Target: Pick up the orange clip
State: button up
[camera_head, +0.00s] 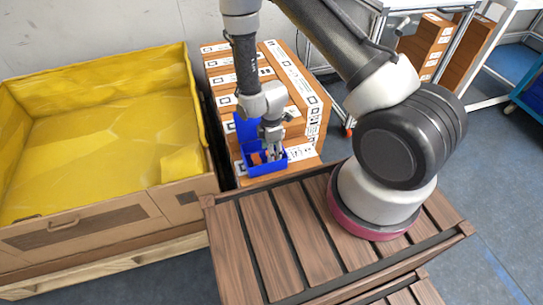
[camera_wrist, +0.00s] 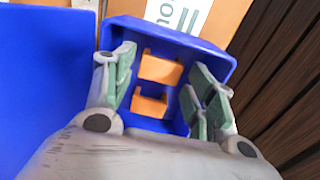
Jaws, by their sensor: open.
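The orange clip (camera_wrist: 160,70) lies inside a blue bin (camera_wrist: 215,56) in the wrist view. A second orange piece (camera_wrist: 149,106) shows just nearer; I cannot tell whether both belong to one clip. My gripper (camera_wrist: 165,88) is open, with its green-padded fingers on either side of the orange pieces and nothing held between them. In the head view my gripper (camera_head: 274,152) points down into the blue bin (camera_head: 267,169), where small orange parts (camera_head: 257,158) show beside the fingers. The fingertips partly hide the bin's inside.
The bin stands on stacked brown boxes with white labels (camera_head: 300,85). A large box with yellow lining (camera_head: 100,120) stands to the left. A brown slatted surface (camera_head: 285,240) is in front. Another blue panel (camera_wrist: 40,80) is close on the wrist view's left.

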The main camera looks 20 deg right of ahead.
jog(key=shift+f, duration=1.4)
jog(key=c, duration=0.5)
jog(key=shift+c, duration=0.2)
notch_tip(320, 180, up, 10)
